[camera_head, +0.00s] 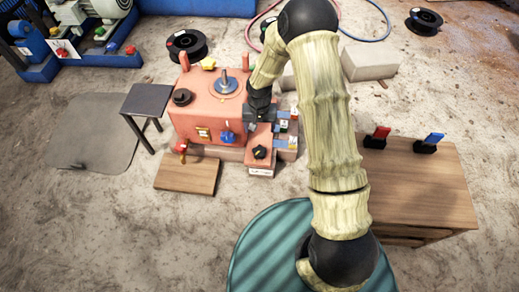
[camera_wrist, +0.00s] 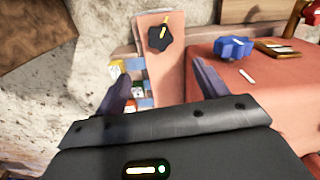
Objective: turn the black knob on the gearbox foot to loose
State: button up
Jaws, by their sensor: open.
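The black knob (camera_head: 259,152) sits on the gearbox foot (camera_head: 263,137), a low pinkish-red step at the front right of the red gearbox (camera_head: 205,112). In the wrist view the knob (camera_wrist: 160,38) is a dark lobed shape with a yellow pointer mark, near the top centre. A pale label is on the front of the foot in the head view, too small to read. My gripper (camera_head: 262,112) is above the foot's rear end, beside the gearbox. In the wrist view its two fingers (camera_wrist: 165,82) are spread apart, with nothing between them, short of the knob.
A blue knob (camera_wrist: 234,48) is on the gearbox at the right. A red-handled valve (camera_head: 181,147) is at its left front. Small coloured items (camera_head: 284,128) lie in a holder beside the foot. A small black table (camera_head: 147,100) and a wooden cabinet (camera_head: 420,185) flank it.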

aim_at(259, 150)
notch_tip(259, 150, down, 15)
jog(key=b, duration=0.7)
jog(key=shift+b, duration=0.35)
jog(key=shift+c, duration=0.4)
jog(key=c, duration=0.9)
